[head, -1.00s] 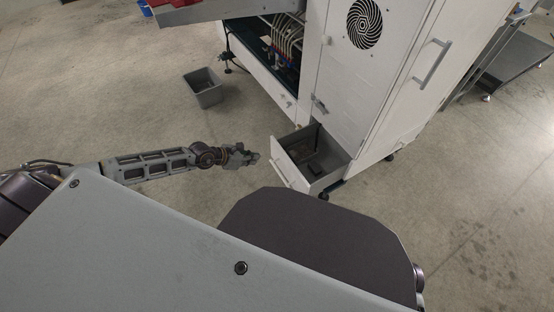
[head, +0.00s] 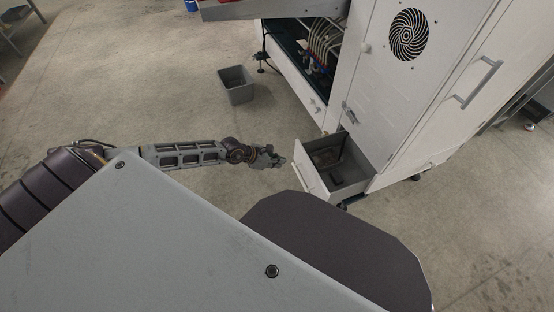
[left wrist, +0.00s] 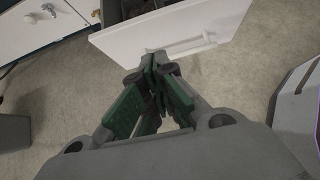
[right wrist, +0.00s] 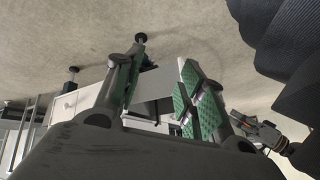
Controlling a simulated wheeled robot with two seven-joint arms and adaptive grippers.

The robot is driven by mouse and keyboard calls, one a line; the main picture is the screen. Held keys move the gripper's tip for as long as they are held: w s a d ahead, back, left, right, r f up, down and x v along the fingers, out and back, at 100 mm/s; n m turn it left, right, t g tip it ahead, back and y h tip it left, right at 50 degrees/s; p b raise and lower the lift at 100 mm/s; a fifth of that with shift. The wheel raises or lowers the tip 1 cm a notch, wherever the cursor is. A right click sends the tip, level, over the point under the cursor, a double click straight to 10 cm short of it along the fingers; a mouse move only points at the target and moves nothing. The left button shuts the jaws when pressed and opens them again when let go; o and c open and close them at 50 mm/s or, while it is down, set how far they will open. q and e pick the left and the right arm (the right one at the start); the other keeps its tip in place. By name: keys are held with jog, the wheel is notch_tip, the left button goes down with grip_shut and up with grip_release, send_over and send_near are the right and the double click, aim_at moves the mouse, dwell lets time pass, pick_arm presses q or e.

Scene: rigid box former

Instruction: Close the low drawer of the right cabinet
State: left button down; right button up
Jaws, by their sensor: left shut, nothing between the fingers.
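The right cabinet (head: 400,95) is white with a round fan grille. Its low drawer (head: 345,178) is pulled out, showing a grey inside with small dark items. The white drawer front (head: 309,172) faces my left gripper (head: 280,161), which is shut and empty just before it. In the left wrist view, the closed fingertips (left wrist: 157,60) overlap the lower edge of the drawer front (left wrist: 185,38) near its handle (left wrist: 192,45); I cannot tell whether they touch. My right gripper (right wrist: 163,60) is open and empty in its wrist view, and outside the head view.
A grey bin (head: 236,88) stands on the floor left of the cabinets. An open bay with cables (head: 320,45) is beside the right cabinet. The floor around my left arm is clear. In the right wrist view, my left arm (right wrist: 262,132) shows at right.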

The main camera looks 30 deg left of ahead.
pick_arm(q)
jog(key=b+x, duration=0.1)
jog(key=x, duration=0.2)
jog(key=b, duration=0.5)
send_near(306, 164)
jog(key=shift+x, duration=2.25)
pick_arm(e)
notch_tip(306, 164, down, 7)
jog(key=a+t+y, duration=0.1)
jog(key=shift+w+r, duration=0.2)
jog(key=shift+w, duration=0.1)
pick_arm(q)
jog(key=shift+d+p, duration=0.2)
jog(key=shift+p, duration=0.2)
pick_arm(e)
jog(key=shift+r, duration=0.1)
